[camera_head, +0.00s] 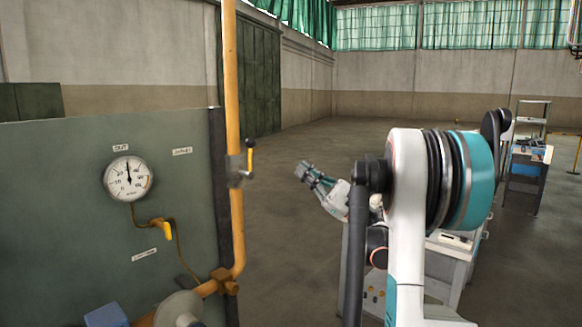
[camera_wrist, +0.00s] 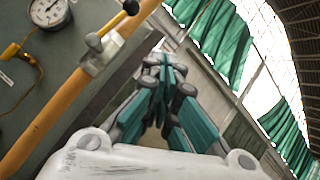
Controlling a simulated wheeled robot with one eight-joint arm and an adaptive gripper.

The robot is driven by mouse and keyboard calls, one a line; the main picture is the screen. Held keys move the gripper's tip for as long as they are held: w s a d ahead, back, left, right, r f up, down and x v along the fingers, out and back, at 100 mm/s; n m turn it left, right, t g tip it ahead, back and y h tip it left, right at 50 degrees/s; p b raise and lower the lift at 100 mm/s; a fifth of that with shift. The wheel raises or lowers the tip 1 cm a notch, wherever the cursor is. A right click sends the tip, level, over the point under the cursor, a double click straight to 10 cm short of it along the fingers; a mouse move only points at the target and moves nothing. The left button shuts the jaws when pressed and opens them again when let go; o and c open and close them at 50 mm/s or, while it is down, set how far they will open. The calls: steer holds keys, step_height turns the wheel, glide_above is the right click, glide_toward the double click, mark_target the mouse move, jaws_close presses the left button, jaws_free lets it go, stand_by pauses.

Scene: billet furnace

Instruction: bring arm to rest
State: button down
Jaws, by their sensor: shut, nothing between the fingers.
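My arm, white with teal and black parts, stands on the right side of the head view. My gripper (camera_head: 306,172) reaches out to its left, in the open space right of the yellow pipe. In the wrist view my gripper (camera_wrist: 163,68) has its teal and grey fingers together, with nothing between them. It is apart from the panel and the pipe.
A green panel (camera_head: 60,200) with a round gauge (camera_head: 128,178) stands at left. The middle floor (camera_head: 330,140) is clear.

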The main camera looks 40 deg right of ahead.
steer(key=shift+s+d+f, duration=0.15)
steer(key=shift+s, duration=0.2)
stand_by(0.4)
